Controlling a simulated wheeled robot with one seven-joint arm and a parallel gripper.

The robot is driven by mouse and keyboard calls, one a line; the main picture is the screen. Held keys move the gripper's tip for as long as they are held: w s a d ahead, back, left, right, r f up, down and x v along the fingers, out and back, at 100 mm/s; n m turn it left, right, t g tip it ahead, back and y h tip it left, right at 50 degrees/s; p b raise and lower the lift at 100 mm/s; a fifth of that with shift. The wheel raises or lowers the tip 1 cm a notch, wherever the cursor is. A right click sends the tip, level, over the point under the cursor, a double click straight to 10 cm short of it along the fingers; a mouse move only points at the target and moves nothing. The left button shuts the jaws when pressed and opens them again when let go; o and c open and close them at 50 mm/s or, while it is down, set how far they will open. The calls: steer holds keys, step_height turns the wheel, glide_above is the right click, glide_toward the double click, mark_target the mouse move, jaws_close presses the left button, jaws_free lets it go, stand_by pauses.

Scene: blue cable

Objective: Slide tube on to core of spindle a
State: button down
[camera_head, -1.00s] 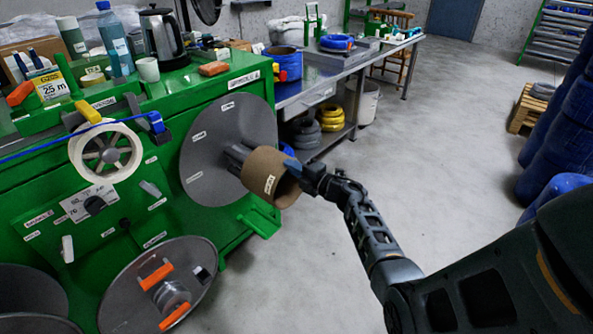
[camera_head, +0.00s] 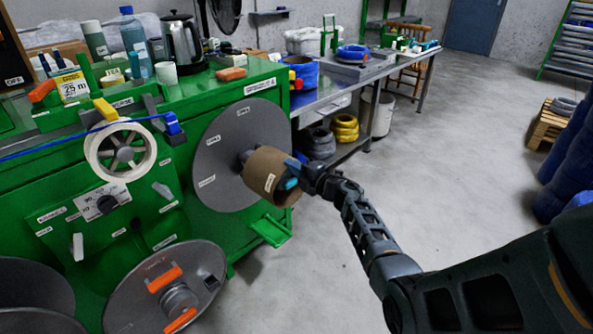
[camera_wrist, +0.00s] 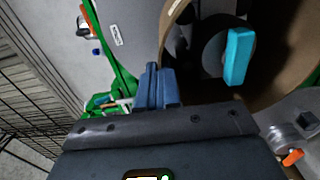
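The brown cardboard tube (camera_head: 263,173) sits around the dark core (camera_head: 243,156) of the large grey spindle disc (camera_head: 213,150) on the green machine. A short stretch of core shows between tube and disc. A cyan lever (camera_head: 290,184) shows at the tube's near mouth. My gripper (camera_head: 300,168) is at the tube's near rim. In the wrist view, the tube (camera_wrist: 176,22) is at the right, with the core (camera_wrist: 212,48) and cyan lever (camera_wrist: 239,56) inside its opening. My gripper's blue-grey fingers (camera_wrist: 157,88) are close together at its wall, apparently pinching it; the contact is partly hidden.
The green machine (camera_head: 70,190) carries a white reel (camera_head: 120,152) with blue cable above. A second grey disc (camera_head: 150,300) with orange levers is low in front. A green bracket (camera_head: 271,230) juts out below the spindle.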

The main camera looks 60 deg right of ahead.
mark_target(275, 156)
steer(key=shift+b+x, duration=1.15)
steer(key=shift+x, duration=1.4)
steer(key=shift+b+x, duration=0.65)
steer(key=shift+x, duration=0.6)
stand_by(0.9)
steer(key=shift+w+a+f+b, duration=0.1)
steer(key=shift+f+b, duration=0.3)
steer(key=shift+b, duration=0.05)
stand_by(0.5)
steer(key=c, duration=0.8)
jaws_free()
steer(key=shift+f, duration=0.55)
steer(key=c, duration=0.3)
stand_by(0.3)
